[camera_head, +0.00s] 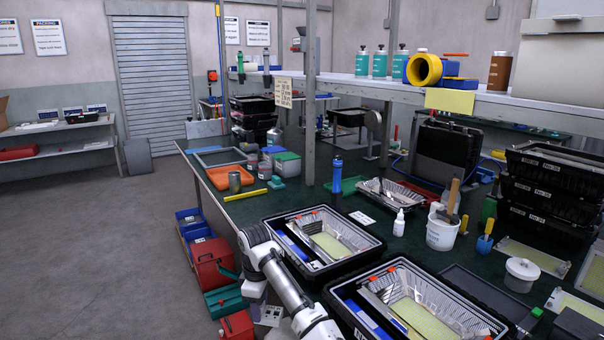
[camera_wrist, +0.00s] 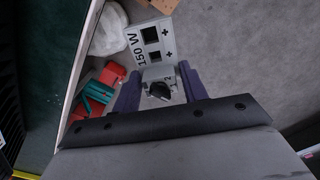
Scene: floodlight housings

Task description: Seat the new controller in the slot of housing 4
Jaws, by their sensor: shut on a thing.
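My gripper (camera_wrist: 158,92) is shut on a grey controller (camera_wrist: 150,45) in the wrist view. The controller has a "150 W" mark, two dark square openings, plus signs and a black knob beside a "2". It hangs over the floor beside the bench; a grey panel with dark squares low in the head view (camera_head: 271,316) looks like it. Two open black floodlight housings with ribbed reflectors and yellow panels lie on the bench: one in the middle (camera_head: 376,243), one nearer the front (camera_head: 503,327). I cannot read which one is housing 4.
A red box (camera_head: 212,264) and a green box (camera_head: 226,299) stand on the floor along the bench's left edge. A white tub (camera_head: 442,231), a dropper bottle (camera_head: 399,223) and stacked black housings (camera_head: 548,190) crowd the right of the bench.

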